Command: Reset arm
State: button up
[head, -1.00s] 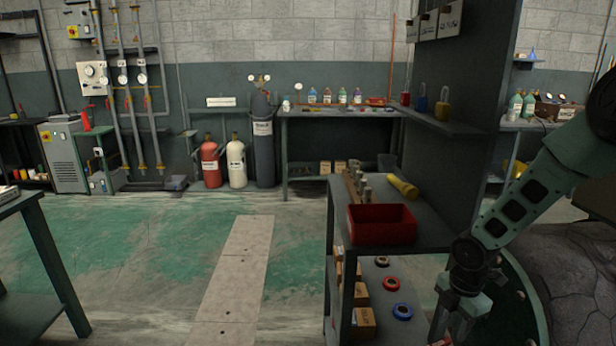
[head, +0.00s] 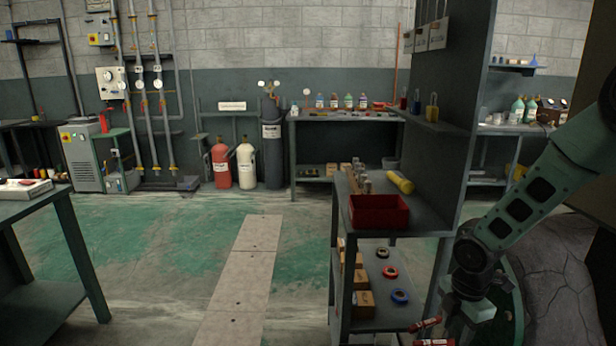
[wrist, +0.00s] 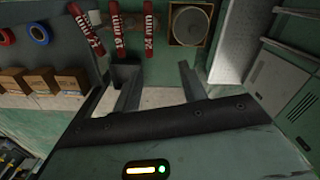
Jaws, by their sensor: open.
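My gripper (wrist: 157,85) is open, with its two fingers apart and nothing between them in the wrist view. Red handles marked in millimetres, such as the 24 mm one (wrist: 149,30), lie just beyond the fingertips, apart from them. In the head view my arm comes down from the right edge and the wrist end hangs low beside the shelf unit. The fingertips are not clear there. Red handles (head: 427,323) show at the bottom edge near it.
A shelf unit (head: 418,222) with a red bin (head: 378,212) and a yellow flashlight (head: 399,181) stands close left of my arm. Cardboard boxes (head: 364,304) and tape rolls (head: 400,296) sit on its lower shelf. A table (head: 45,215) stands at left. Floor between is clear.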

jog(key=s+a+r+m+p, duration=0.2)
jog(key=s+a+r+m, duration=0.15)
jog(key=a+r, duration=0.35)
jog(key=s+a+r+m+p, duration=0.2)
jog(key=s+a+r, duration=0.25)
jog(key=r, duration=0.35)
jog(key=s+a+r+m+p, duration=0.2)
jog(key=s+r, duration=0.4)
jog(key=s, duration=0.3)
jog(key=s+a+r+m+p, duration=0.2)
jog(key=s+a+r+m, duration=0.2)
jog(key=s, duration=0.6)
notch_tip(320, 180, up, 2)
jog(key=shift+a+r+m+y, duration=0.15)
jog(key=shift+a+m+y, duration=0.2)
jog(key=shift+m, duration=0.5)
jog(key=shift+d, duration=0.1)
